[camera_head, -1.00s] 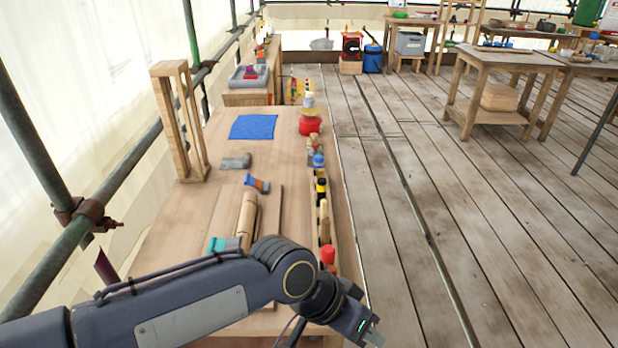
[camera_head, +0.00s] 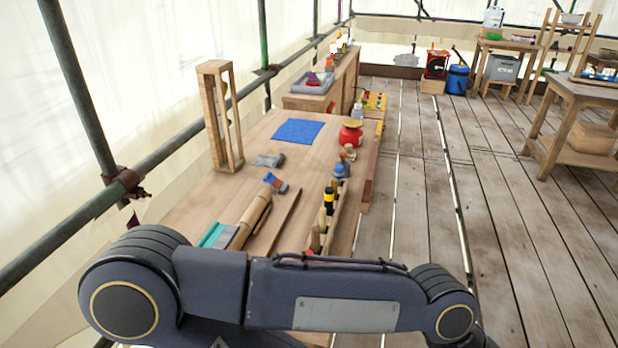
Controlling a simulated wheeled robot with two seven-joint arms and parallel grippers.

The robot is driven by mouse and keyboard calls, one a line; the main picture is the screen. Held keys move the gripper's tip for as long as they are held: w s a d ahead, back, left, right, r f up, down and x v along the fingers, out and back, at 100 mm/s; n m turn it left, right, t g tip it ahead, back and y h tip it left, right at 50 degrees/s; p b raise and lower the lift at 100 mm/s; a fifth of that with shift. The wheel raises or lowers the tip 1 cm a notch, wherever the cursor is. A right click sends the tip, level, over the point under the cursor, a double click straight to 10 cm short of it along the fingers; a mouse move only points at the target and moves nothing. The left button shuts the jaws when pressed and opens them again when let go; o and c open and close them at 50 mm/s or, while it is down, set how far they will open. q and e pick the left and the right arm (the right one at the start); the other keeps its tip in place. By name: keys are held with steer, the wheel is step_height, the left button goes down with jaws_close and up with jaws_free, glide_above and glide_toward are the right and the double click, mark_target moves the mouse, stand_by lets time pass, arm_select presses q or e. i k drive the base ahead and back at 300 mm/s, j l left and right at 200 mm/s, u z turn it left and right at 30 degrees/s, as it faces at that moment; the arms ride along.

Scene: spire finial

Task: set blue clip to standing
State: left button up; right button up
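A small blue piece with a brownish-red part (camera_head: 276,182) lies tilted on the wooden workbench (camera_head: 225,190). It may be the blue clip, but it is too small to be sure. A blue-topped item (camera_head: 339,171) stands in the row along the bench's right side. My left arm crosses the bottom of the view from left to right, in front of the near bench. Its gripper is out of the frame, and my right gripper is not seen.
A blue cloth (camera_head: 298,131), a grey tool (camera_head: 269,160) and a red pot (camera_head: 351,134) are on the bench. A tall wooden frame (camera_head: 212,120) stands at its left edge. A rack (camera_head: 331,218) holds several tools. Plank floor (camera_head: 420,190) is clear to the right.

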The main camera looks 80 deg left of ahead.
mark_target(270, 179)
steer(key=i+j+u, duration=0.2)
steer(key=i+u, duration=0.7)
steer(key=i+l+u, duration=0.15)
steer(key=i+u, duration=0.3)
steer(key=i+j+u, duration=0.15)
steer(key=i+u, duration=0.15)
steer(key=u, duration=0.15)
steer(key=i+u, duration=0.25)
steer(key=u, duration=0.25)
steer(key=i+u, duration=0.3)
steer(key=u, duration=0.15)
steer(key=i+l+u, duration=0.25)
steer(key=u, duration=0.2)
steer(key=i+l+u, duration=0.25)
steer(key=u, duration=0.2)
steer(key=i+j+u, duration=0.1)
steer(key=u, duration=0.35)
steer(key=i+u, duration=0.25)
steer(key=u, duration=0.2)
steer(key=i+l+u, duration=0.1)
steer(key=u, duration=0.3)
steer(key=i+l+u, duration=0.15)
steer(key=u, duration=0.3)
steer(key=i+l+u, duration=0.2)
steer(key=u, duration=0.25)
steer(key=i, duration=0.05)
